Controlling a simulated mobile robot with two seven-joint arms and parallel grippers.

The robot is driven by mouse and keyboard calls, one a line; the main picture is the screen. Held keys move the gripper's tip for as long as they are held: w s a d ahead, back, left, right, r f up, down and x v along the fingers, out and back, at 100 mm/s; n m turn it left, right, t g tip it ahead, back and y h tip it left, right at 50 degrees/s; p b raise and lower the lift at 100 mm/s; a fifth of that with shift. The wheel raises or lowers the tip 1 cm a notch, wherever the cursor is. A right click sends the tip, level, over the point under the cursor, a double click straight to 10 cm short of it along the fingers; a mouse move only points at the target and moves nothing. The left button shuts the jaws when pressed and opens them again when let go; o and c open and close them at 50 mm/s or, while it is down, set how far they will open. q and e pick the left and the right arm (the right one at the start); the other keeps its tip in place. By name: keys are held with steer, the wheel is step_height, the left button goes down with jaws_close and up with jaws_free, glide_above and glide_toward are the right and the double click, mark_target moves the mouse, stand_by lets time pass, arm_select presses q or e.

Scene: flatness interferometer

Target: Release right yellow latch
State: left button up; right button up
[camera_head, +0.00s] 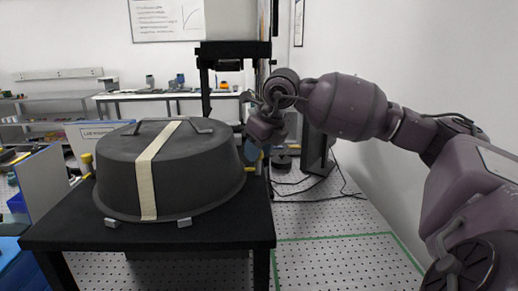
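A large dark round cover (195,165) with a cream strap and a dark handle on top sits on a black table (225,232). A yellow latch (87,161) shows at the cover's left side. The right latch is mostly hidden behind my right gripper, with at most a small yellowish bit showing at the cover's right edge. My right gripper (252,150) points down close beside the cover's right side. Its fingers are small and dark, so I cannot tell whether they are open or touch the latch. My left gripper is not in view.
A dark upright frame (205,85) stands behind the cover. A dark box-like post (317,142) and loose cables are on the floor to the right. The perforated floor (335,225) at the front right is clear. A blue bin (17,203) is at the far left.

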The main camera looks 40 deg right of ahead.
steer(key=c, duration=0.7)
steer(key=shift+o, duration=0.2)
